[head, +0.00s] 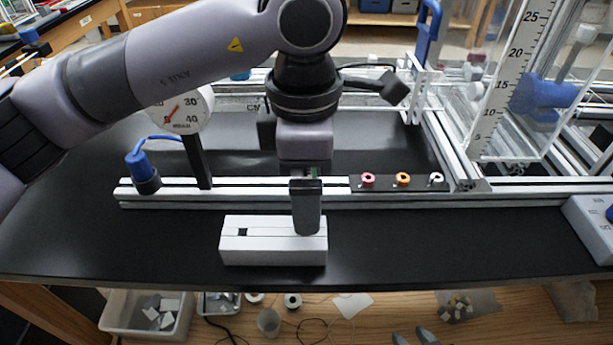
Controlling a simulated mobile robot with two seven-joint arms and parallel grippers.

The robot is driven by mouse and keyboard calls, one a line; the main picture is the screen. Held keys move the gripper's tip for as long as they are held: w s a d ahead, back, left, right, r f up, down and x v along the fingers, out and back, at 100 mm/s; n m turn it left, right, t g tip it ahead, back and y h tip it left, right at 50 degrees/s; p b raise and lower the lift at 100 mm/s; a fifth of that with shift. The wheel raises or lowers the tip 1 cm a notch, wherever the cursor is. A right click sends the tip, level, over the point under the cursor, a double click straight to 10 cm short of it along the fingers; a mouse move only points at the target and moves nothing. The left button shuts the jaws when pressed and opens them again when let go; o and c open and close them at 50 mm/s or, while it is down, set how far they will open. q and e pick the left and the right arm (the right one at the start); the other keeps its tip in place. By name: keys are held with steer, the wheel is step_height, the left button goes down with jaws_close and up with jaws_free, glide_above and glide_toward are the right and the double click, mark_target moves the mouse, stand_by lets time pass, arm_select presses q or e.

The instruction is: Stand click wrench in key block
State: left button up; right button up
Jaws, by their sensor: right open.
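The key block (262,256) is a white block on the black bench top near its front edge. It has a small dark square hole in its top on the left and a thin line along the top. My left gripper (307,222) points down at the right part of the block, seen edge-on, so its opening and anything between its fingers are hidden. I cannot tell whether it touches the block. I cannot make out a click wrench. My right gripper (412,337) shows only as two grey fingertips at the bottom edge, apart and empty.
An aluminium rail (255,190) runs behind the block, with a dial gauge (184,110), a blue corded part (142,168) and a black strip of coloured rings (402,181). A clear ruled tank (520,80) stands at right.

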arm_select(q)
steer(key=shift+b, duration=0.3)
stand_by(0.4)
steer(key=shift+f, duration=0.2)
steer(key=shift+f+b, duration=2)
steer(key=shift+b, duration=0.05)
steer(key=o, duration=0.9)
